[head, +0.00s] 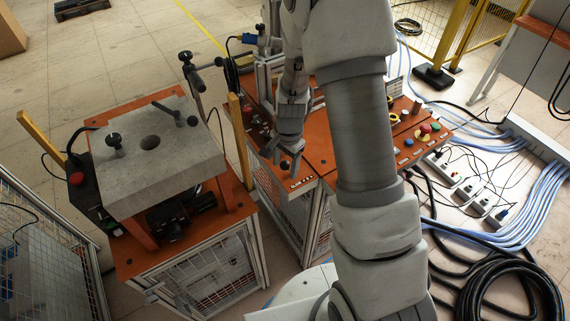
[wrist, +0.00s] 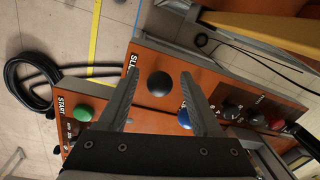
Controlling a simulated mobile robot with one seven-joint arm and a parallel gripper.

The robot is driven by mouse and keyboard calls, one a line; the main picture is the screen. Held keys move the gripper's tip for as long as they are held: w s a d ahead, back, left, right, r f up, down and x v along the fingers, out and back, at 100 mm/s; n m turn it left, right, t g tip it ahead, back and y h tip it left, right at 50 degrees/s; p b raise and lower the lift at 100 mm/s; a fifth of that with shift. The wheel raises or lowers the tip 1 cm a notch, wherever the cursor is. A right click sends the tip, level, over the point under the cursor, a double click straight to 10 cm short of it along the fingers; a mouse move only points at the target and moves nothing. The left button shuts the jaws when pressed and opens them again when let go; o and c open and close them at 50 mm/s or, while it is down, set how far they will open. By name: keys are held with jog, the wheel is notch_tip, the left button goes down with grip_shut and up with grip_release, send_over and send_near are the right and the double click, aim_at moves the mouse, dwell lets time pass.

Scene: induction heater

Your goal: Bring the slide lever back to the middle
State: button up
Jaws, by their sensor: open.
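The slide lever shows as a round black knob (wrist: 160,83) on the orange control panel (wrist: 150,122), beside a partly covered white label that starts "SL". My gripper (wrist: 160,70) is open, with one finger on each side of the knob in the wrist view. I cannot tell whether either finger touches it. In the head view my gripper (head: 282,159) points down at the panel. The lever's shaft and slot are hidden.
A green START button (wrist: 82,112) is left of the fingers; a blue button (wrist: 184,118) sits close to the right finger. Dark knobs (wrist: 231,112) lie further right. In the head view, a grey slab machine (head: 160,150) and a yellow post (head: 240,140) stand to the left.

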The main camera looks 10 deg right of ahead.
jog(key=shift+f, duration=0.15)
grip_shut()
dwell(1.4)
